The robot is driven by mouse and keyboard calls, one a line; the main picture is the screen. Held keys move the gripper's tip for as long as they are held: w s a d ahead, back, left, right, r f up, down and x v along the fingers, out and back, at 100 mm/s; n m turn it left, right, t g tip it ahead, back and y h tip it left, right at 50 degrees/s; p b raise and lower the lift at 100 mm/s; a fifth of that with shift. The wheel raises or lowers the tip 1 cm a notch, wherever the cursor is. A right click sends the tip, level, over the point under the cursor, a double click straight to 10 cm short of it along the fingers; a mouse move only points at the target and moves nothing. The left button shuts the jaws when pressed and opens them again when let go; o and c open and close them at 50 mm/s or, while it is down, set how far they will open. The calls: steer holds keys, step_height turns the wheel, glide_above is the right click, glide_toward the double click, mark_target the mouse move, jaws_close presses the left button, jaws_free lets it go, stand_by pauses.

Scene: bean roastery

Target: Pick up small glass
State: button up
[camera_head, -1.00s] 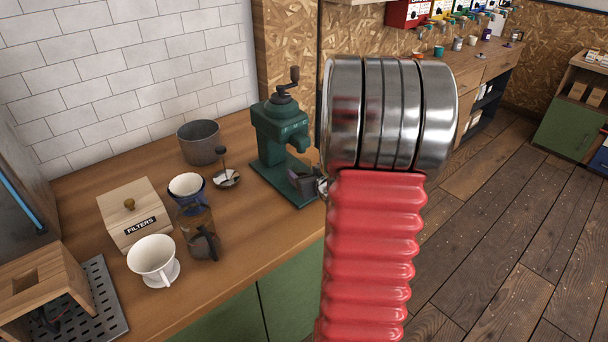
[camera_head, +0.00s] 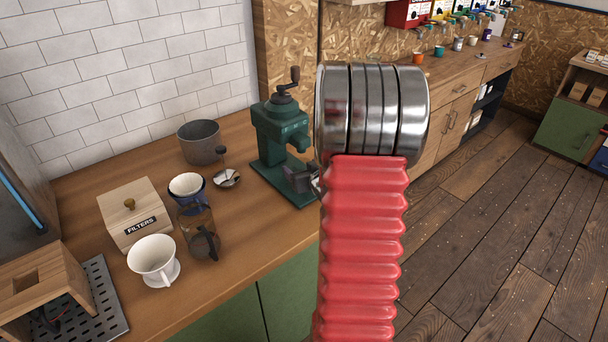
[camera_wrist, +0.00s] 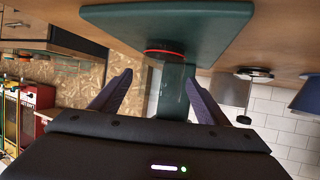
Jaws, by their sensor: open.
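My gripper (camera_wrist: 159,76) is open in the wrist view, with its two dark purple fingers apart. Its dark fingers also show small in the head view (camera_head: 298,179), close to the front of the green grinder (camera_head: 280,140). No small glass shows clearly in the head view, where my gripper and arm cover part of the grinder base.
The wrist view is upside down. On the wooden counter (camera_head: 245,225) stand a filters box (camera_head: 133,215), a white dripper (camera_head: 153,258), a glass carafe (camera_head: 202,238), a grey canister (camera_head: 200,141) and a small dish (camera_head: 227,179). The counter front right of the carafe is clear.

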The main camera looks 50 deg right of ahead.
steer(key=shift+c, duration=0.5)
steer(key=c, duration=1.2)
steer(key=shift+r, duration=0.1)
